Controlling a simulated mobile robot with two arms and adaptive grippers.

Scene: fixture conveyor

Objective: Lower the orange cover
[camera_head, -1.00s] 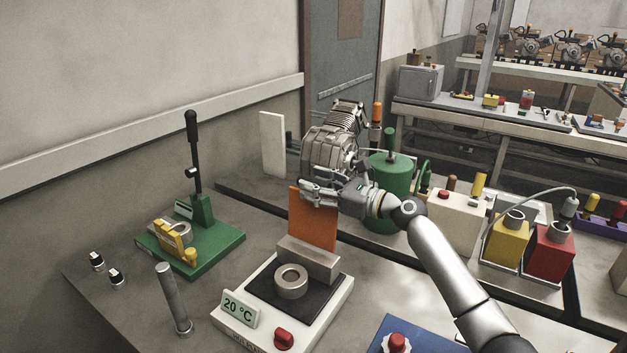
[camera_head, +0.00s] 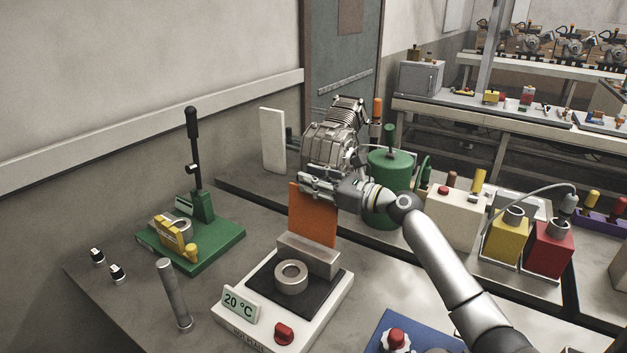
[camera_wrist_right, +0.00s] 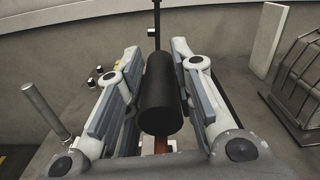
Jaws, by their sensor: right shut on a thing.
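The orange cover (camera_head: 313,220) stands upright at the back of the white hot plate (camera_head: 228,326), behind its grey block. My right gripper (camera_head: 307,182) is at the cover's top edge, with its fingers pointing left. In the right wrist view a black cylindrical handle (camera_wrist_right: 161,95) lies between the two fingers of my right gripper (camera_wrist_right: 158,75). A little orange (camera_wrist_right: 161,146) shows just below the handle. My right gripper is shut on this handle. My left gripper is out of view.
A metal ring (camera_head: 291,277) sits on the plate's dark top, near a red knob (camera_head: 284,334) and a 20 °C display (camera_head: 240,305). A metal rod (camera_head: 174,295) and green lever press (camera_head: 203,240) stand left. A grey motor (camera_head: 333,140) and green canister (camera_head: 390,185) stand behind.

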